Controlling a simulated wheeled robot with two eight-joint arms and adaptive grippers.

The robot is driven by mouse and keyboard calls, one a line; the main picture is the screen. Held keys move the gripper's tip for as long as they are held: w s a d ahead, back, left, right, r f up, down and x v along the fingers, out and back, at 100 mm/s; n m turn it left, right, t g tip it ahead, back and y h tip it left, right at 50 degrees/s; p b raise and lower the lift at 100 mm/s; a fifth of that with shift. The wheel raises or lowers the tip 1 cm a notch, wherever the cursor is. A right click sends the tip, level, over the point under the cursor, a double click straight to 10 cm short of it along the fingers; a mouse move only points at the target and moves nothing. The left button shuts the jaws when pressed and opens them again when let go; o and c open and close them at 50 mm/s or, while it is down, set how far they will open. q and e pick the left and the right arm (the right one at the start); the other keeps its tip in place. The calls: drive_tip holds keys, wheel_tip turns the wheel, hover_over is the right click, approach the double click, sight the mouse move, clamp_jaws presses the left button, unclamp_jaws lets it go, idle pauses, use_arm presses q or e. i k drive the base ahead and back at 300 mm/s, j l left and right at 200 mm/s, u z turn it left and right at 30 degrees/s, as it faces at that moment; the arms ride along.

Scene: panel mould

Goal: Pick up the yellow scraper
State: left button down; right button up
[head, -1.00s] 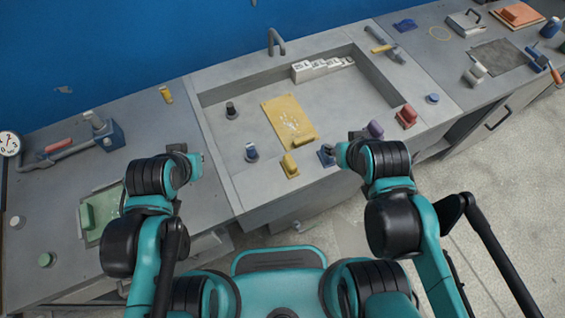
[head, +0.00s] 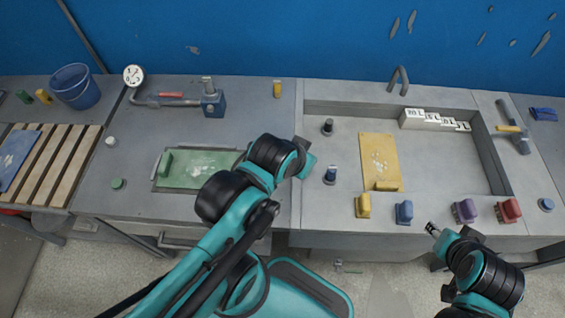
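The yellow scraper (head: 363,205) stands on the front rim of the sunken panel mould (head: 480,232), at the left end of a row of coloured scrapers. Nothing holds it. My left gripper (head: 302,158) is over the mould's left edge, to the left of and farther back than the scraper, apart from it. My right gripper (head: 434,231) is low, in front of the mould's front edge, to the right of the scraper and apart from it.
Blue (head: 404,212), purple (head: 465,211) and red (head: 509,210) scrapers stand right of the yellow one. A yellow panel (head: 380,150) lies in the mould behind it.

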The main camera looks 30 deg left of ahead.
sight(363, 206)
drive_tip(key=k, duration=1.1)
drive_tip(key=u, duration=0.4)
drive_tip(key=l+u, duration=0.1)
drive_tip(key=u, duration=0.3)
drive_tip(key=l+u, duration=0.1)
drive_tip(key=u, duration=0.35)
drive_tip(key=l+u, duration=0.1)
drive_tip(key=u, duration=0.3)
drive_tip(key=i+l, duration=0.8)
drive_tip(key=l, duration=0.2)
drive_tip(key=k+z, duration=0.2)
drive_tip(key=z, duration=0.2)
drive_tip(key=l+z, duration=0.2)
drive_tip(key=z, duration=0.2)
drive_tip(key=l+z, duration=0.2)
drive_tip(key=z, duration=0.15)
drive_tip(key=i+j, duration=0.05)
